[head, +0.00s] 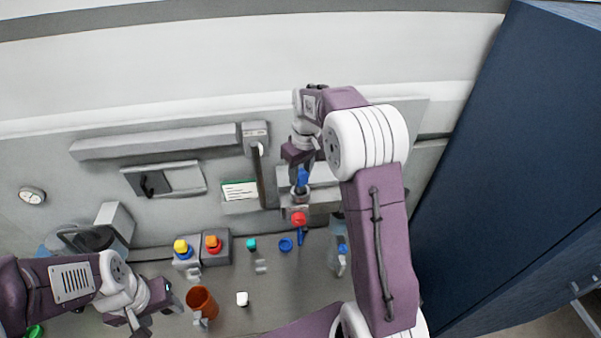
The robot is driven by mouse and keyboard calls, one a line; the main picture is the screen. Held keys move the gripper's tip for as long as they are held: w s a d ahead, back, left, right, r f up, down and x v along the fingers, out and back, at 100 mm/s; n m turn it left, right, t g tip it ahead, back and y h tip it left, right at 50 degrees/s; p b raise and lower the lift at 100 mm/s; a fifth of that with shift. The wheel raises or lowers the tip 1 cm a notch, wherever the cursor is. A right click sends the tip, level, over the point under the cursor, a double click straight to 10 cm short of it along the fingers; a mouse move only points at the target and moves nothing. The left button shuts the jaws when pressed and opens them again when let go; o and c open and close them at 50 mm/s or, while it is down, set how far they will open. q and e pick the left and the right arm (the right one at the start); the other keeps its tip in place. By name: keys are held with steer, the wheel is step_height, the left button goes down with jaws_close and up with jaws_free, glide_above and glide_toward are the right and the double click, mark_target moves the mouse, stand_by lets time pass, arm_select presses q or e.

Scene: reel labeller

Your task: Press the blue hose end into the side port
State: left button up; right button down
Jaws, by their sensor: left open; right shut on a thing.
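The blue hose end (302,177) shows below the fingers of my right gripper (301,163), which is shut on it. It is about upright, just above or at the mouth of a grey round fitting (302,195) on the back panel, which looks like the side port. I cannot tell whether it is inside the fitting or only over it. My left gripper (160,309) is open and low at the left, beside the orange cup and away from the hose end.
A red knob (299,218) sits below the fitting. A blue ring (286,244), a teal cap (251,244) and a white piece (242,298) are on the bench. Yellow (181,247) and orange (213,244) caps and an orange cup (201,303) stand left. A dark blue cabinet (520,170) bounds the right.

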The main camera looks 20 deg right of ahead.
steer(key=shift+f+b, duration=0.65)
steer(key=shift+f, duration=0.4)
steer(key=shift+f, duration=0.25)
stand_by(0.6)
steer(key=shift+s+f, duration=0.1)
steer(key=shift+f, duration=0.05)
stand_by(0.6)
steer(key=c, duration=0.9)
jaws_free()
steer(key=shift+o, duration=0.2)
steer(key=r, duration=0.6)
steer(key=r+b, duration=0.1)
steer(key=r, duration=0.2)
steer(key=shift+s+d, duration=0.15)
steer(key=shift+s, duration=0.25)
